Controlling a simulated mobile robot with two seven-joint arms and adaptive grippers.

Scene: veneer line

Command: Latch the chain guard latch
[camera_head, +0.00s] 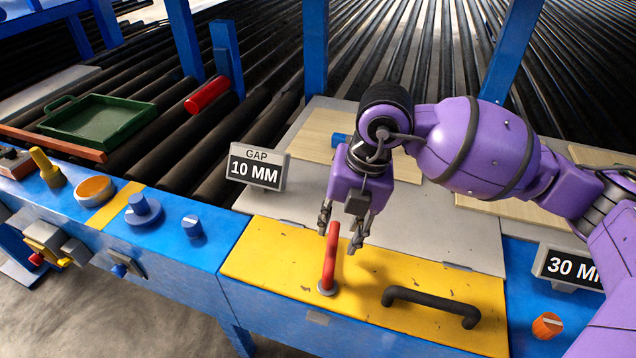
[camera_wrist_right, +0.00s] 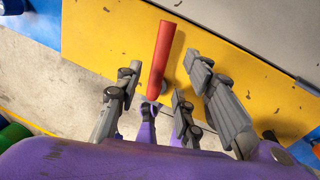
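The chain guard is a yellow cover (camera_head: 262,258) on the front of the blue machine; it also shows in the wrist view (camera_wrist_right: 98,38). Its latch is a red lever (camera_head: 330,258) standing up from a round base near the cover's front edge. My right gripper (camera_head: 342,232) is open, pointing down at the lever's upper end. In the wrist view the red lever (camera_wrist_right: 162,58) shows between the spread fingers (camera_wrist_right: 158,88), with a gap visible on both sides. Whether any finger touches it I cannot tell. My left gripper is not in view.
A black handle (camera_head: 432,302) is on the guard right of the lever. A GAP 10 MM sign (camera_head: 256,172) and a 30 MM sign (camera_head: 570,266) stand nearby. An orange knob (camera_head: 547,325) is at right; blue knobs (camera_head: 143,208) are at left. A green tray (camera_head: 98,120) lies on the rollers.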

